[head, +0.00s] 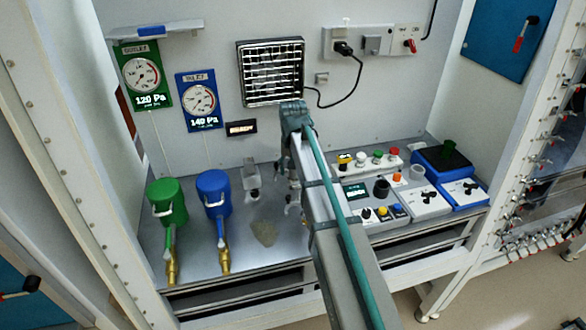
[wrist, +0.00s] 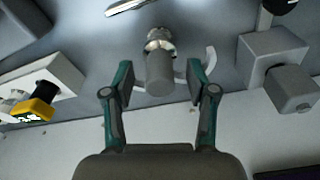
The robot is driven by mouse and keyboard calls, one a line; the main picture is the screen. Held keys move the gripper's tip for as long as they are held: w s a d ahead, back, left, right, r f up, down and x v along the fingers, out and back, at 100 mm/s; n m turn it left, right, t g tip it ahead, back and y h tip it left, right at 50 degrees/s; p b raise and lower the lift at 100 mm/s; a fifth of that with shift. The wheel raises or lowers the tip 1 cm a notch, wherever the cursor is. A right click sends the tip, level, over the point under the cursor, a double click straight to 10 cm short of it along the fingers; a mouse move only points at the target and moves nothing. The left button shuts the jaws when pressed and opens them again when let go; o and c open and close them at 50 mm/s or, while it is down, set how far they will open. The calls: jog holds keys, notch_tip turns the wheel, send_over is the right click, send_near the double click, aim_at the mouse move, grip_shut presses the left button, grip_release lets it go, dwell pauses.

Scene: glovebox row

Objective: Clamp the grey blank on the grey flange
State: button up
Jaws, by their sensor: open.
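In the wrist view my gripper (wrist: 160,78) is open. One finger is on each side of a grey cylinder (wrist: 159,76), with a gap on both sides. A shiny metal ring or clamp (wrist: 159,42) sits around the cylinder's far end. A pale curved piece (wrist: 209,62) shows behind the right finger. I cannot tell which of these parts is the grey blank and which the flange. In the head view my arm reaches over the metal worktop, and the gripper is mostly hidden behind it.
A grey block (wrist: 272,52) stands right of the gripper in the wrist view. A green canister (head: 167,203) and a blue canister (head: 213,192) stand at left in the head view. Control boxes (head: 415,199) fill the right. Bare worktop (head: 245,262) lies in front.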

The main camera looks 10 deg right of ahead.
aim_at(293, 180)
notch_tip(293, 180, up, 12)
jog(key=s, duration=0.1)
jog(key=shift+s+a, duration=0.15)
jog(key=shift+s, duration=0.1)
dwell(0.4)
